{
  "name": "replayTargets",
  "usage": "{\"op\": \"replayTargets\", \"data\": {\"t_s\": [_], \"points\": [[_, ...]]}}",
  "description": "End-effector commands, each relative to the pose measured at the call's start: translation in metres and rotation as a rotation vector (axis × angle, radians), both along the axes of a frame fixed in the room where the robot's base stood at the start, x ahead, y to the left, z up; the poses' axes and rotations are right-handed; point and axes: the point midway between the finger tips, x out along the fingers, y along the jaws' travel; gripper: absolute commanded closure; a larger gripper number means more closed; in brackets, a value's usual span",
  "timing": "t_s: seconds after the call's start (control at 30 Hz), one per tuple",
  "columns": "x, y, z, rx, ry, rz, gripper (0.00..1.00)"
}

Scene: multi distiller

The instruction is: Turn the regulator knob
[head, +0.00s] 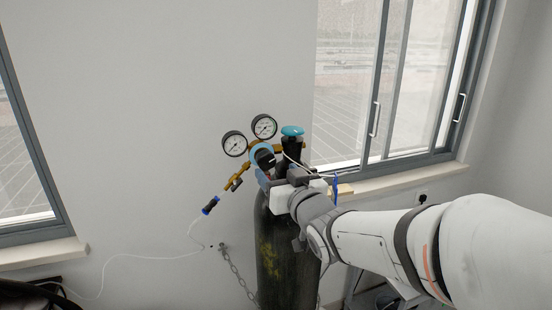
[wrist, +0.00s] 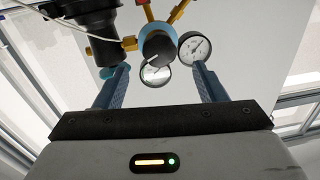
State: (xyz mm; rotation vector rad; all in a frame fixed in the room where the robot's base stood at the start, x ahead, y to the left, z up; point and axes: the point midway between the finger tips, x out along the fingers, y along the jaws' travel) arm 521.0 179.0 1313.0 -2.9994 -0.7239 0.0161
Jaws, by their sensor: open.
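The regulator knob (head: 264,158) is round and black with a light blue rim. In the head view it sits on the brass regulator on top of the dark gas cylinder (head: 275,245). In the wrist view the knob (wrist: 157,46) is ahead of my gripper (wrist: 159,70), a little above the middle of the gap between the two blue fingers. The fingers are spread apart with nothing between them, and I see no contact with the knob. In the head view my gripper (head: 268,180) is close to the knob, and my wrist hides part of the cylinder top.
Two pressure gauges (head: 235,144) (head: 264,126) stand above the knob. A black valve with a turquoise cap (head: 292,131) stands to its right. A brass outlet carries a blue-black hose fitting (head: 210,205). A chain (head: 235,275) hangs left of the cylinder; the wall and windows are behind.

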Motion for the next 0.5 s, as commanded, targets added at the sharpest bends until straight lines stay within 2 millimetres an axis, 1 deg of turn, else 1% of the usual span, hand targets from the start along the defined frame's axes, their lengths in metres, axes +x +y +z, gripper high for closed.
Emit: {"op": "replayTargets", "data": {"t_s": [0.1,0.3,0.5], "points": [[0.016,0.008,0.001,-0.001,0.004,-0.001,0.35],[0.04,0.02,0.001,-0.002,0.004,-0.002,0.35],[0.053,0.027,0.001,-0.001,0.002,-0.002,0.35]]}}
